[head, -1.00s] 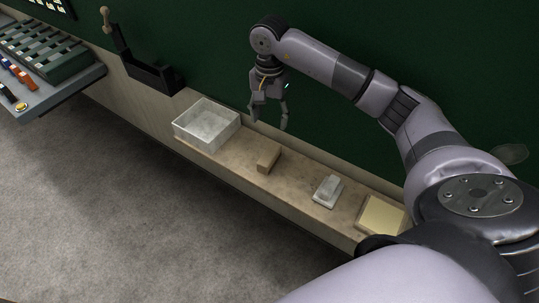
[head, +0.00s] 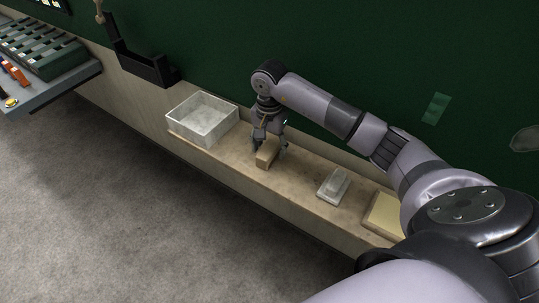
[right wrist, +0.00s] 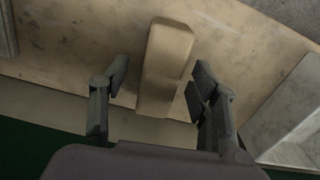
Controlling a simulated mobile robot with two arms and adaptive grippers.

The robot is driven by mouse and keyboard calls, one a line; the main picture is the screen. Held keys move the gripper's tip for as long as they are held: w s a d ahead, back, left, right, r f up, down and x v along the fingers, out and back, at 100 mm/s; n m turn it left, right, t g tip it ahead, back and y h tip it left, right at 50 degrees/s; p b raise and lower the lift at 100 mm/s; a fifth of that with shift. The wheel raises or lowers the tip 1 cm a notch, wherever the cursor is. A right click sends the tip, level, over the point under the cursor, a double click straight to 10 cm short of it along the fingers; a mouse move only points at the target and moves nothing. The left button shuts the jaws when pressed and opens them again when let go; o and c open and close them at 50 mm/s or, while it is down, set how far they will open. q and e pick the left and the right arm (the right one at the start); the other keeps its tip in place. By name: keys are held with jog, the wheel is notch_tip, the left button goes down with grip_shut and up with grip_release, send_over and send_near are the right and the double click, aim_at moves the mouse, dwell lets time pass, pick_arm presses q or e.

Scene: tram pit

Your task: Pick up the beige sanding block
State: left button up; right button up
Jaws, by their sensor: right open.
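The beige sanding block (head: 266,156) lies on the narrow ledge (head: 300,183), right of the clear bin. In the right wrist view the block (right wrist: 166,62) sits between the two fingers and reaches beyond their tips. My right gripper (head: 269,148) is down over the block, its fingers open on either side. In the right wrist view the open gripper (right wrist: 158,80) shows a gap between each finger and the block. My left gripper is not in view.
A clear bin (head: 190,133) stands on the ledge left of the block. A grey-white block (head: 333,185) and a yellowish pad (head: 383,216) lie to the right. The green wall (head: 330,60) rises behind. A black holder (head: 145,68) is at upper left.

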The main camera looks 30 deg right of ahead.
jog(key=shift+f, duration=0.8)
jog(key=c, duration=1.2)
